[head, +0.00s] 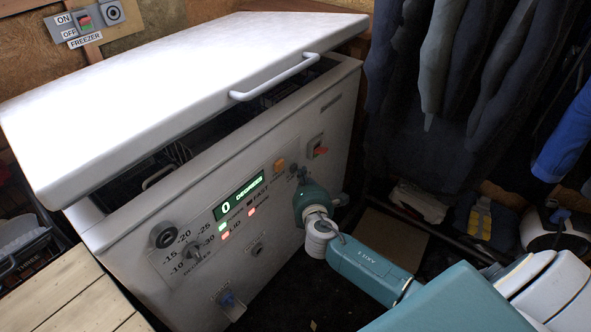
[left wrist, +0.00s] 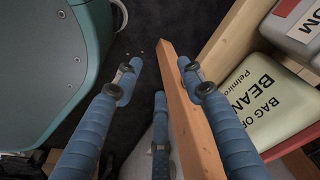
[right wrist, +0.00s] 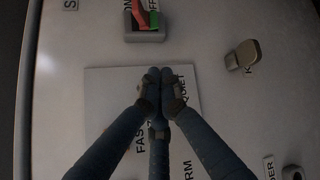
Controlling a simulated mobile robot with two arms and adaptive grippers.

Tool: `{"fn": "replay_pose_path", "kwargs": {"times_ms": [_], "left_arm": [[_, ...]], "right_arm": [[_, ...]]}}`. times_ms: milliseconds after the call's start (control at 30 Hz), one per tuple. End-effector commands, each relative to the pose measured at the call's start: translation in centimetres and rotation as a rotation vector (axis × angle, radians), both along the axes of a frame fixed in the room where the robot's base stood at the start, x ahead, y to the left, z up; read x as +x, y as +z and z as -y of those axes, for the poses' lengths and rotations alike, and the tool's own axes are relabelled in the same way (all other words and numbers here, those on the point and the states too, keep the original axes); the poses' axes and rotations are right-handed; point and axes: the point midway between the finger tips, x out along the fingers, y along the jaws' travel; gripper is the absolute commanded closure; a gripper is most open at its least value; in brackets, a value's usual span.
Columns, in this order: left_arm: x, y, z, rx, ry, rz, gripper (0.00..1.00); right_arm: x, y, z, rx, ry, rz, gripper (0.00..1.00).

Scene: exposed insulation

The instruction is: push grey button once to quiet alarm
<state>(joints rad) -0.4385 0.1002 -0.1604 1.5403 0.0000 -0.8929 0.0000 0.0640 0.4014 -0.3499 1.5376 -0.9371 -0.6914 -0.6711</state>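The white freezer (head: 295,230) has a front control panel with a green display (head: 239,198) reading 0 degrees. My right gripper (head: 302,178) is at the right part of this panel. In the right wrist view, its fingers (right wrist: 157,78) are together and shut, with nothing seen between them. They lie over a pale label plate (right wrist: 105,85), with "FAS", "QUIET" and "ALARM" partly readable around them. No grey button is clearly visible; the fingers cover the middle of the plate. Whether they touch it I cannot tell. My left gripper (left wrist: 158,72) is open and empty.
The freezer lid (head: 180,85) is raised slightly. An orange button (head: 279,165) and a red switch (head: 320,151) are near my right gripper. Dark clothes (head: 480,70) hang at right. A wooden beam (left wrist: 185,115) and a labelled bag (left wrist: 262,105) are near my left gripper.

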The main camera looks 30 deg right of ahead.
Motion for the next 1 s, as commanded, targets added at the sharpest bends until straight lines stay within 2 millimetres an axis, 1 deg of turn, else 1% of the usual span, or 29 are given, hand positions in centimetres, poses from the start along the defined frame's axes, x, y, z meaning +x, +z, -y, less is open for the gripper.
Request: {"fn": "replay_pose_path", "kwargs": {"times_ms": [100, 467, 1000], "left_arm": [[-0.01, 0.00, 0.00, 0.000, 0.000, 0.000, 0.60], [-0.02, -0.01, 0.01, 0.000, 0.000, 0.000, 0.60], [0.23, 0.27, 0.03, 0.000, 0.000, 0.001, 0.60]], "right_arm": [[0.31, 0.03, -0.18, 0.001, 0.001, 0.001, 1.00], [0.32, 0.00, -0.16, 0.000, 0.000, 0.000, 1.00], [0.89, -0.02, -0.39, 0.000, 0.000, 0.000, 1.00]]}}
